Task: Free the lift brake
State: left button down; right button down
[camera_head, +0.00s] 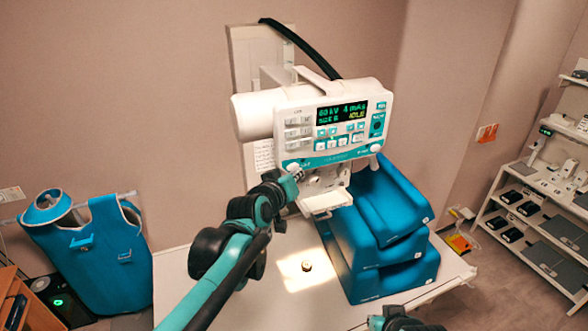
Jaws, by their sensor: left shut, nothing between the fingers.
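The white X-ray tube head (256,115) hangs on its wall column (246,60), with a lit control panel (335,128) facing me. The panel has a dark display with green figures, rows of buttons and a teal lower strip. My left gripper (298,174) is shut and empty at the panel's lower left corner, close under the strip. I cannot tell whether it touches the panel. No part is clearly marked as the lift brake, and the gripper covers part of that corner. Below the panel is a white collimator box (325,200). Only a piece of my right arm shows at the bottom edge.
A white table (330,310) stands below, with a lit patch and a small round object (307,266). Stacked blue cushions (390,235) stand close right of the head. A blue apron (95,250) is at left, shelves (540,210) at right. Free air lies left of the head.

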pick_arm(q)
jog(key=shift+w, duration=0.1)
dwell(0.3)
jog(key=shift+w+a, duration=0.15)
jog(key=shift+w, duration=0.2)
dwell(0.4)
jog(key=shift+s, duration=0.45)
jog(key=shift+d, duration=0.2)
jog(key=s+d, duration=0.2)
jog(key=s, duration=0.3)
jog(key=shift+s+p, duration=0.3)
jog(key=shift+p, duration=0.1)
jog(key=shift+d+f, duration=0.1)
